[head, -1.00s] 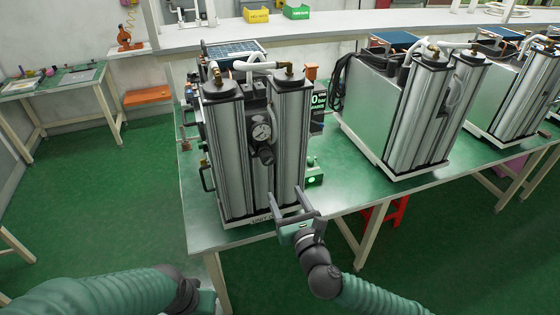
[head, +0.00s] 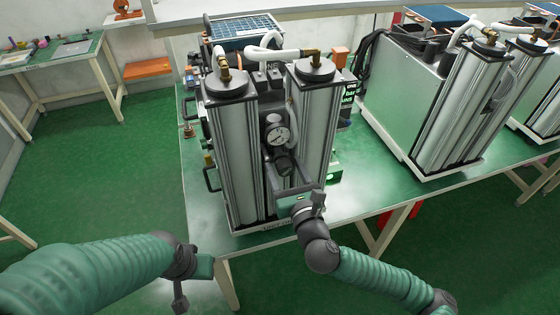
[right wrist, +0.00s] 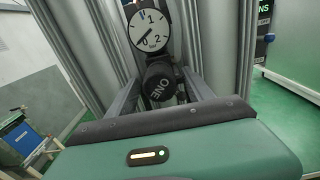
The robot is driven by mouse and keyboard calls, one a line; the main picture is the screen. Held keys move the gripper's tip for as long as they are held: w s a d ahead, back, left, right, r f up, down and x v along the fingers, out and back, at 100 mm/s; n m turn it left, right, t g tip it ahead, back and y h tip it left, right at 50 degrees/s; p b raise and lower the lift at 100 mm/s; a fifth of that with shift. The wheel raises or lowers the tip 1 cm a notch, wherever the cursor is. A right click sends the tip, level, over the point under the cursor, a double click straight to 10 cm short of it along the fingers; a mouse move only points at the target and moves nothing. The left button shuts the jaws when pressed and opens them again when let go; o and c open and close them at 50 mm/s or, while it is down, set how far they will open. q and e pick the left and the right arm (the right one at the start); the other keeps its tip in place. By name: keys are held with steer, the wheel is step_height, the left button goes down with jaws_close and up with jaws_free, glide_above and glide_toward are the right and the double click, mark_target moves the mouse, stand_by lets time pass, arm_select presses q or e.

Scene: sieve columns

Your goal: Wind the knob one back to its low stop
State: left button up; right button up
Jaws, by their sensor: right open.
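The knob one (head: 284,163) is a black round knob below a white dial gauge (head: 277,136), between the two silver columns of the nearest unit. In the right wrist view the knob (right wrist: 160,82) faces me, with "ONE" on it turned steeply on its side. The gauge (right wrist: 149,30) above it has its needle pointing to the lower left, near 0. My right gripper (head: 288,178) is open, its fingers reaching toward the knob from the front. In the right wrist view the fingers lie either side of the knob's lower part; contact is unclear. My left gripper (head: 180,292) is low at the left, away from the unit.
The columns (head: 232,150) stand close on both sides of the knob. The unit stands on a green-topped table (head: 385,197). A green-lit box (head: 334,173) sits beside the right column. A second column unit (head: 455,115) stands farther right.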

steer(key=shift+s+d+r, duration=0.15)
steer(key=shift+s+d, duration=0.2)
steer(key=shift+c, duration=0.2)
steer(key=shift+s+d, duration=0.1)
steer(key=shift+c, duration=1.3)
steer(key=shift+a, duration=0.4)
steer(key=c, duration=0.7)
jaws_close()
arm_select(q)
steer(key=shift+s+d+r, duration=0.2)
steer(key=shift+s+d, duration=0.1)
steer(key=shift+s, duration=0.1)
arm_select(e)
steer(key=shift+d, duration=0.1)
arm_select(q)
steer(key=shift+r, duration=0.1)
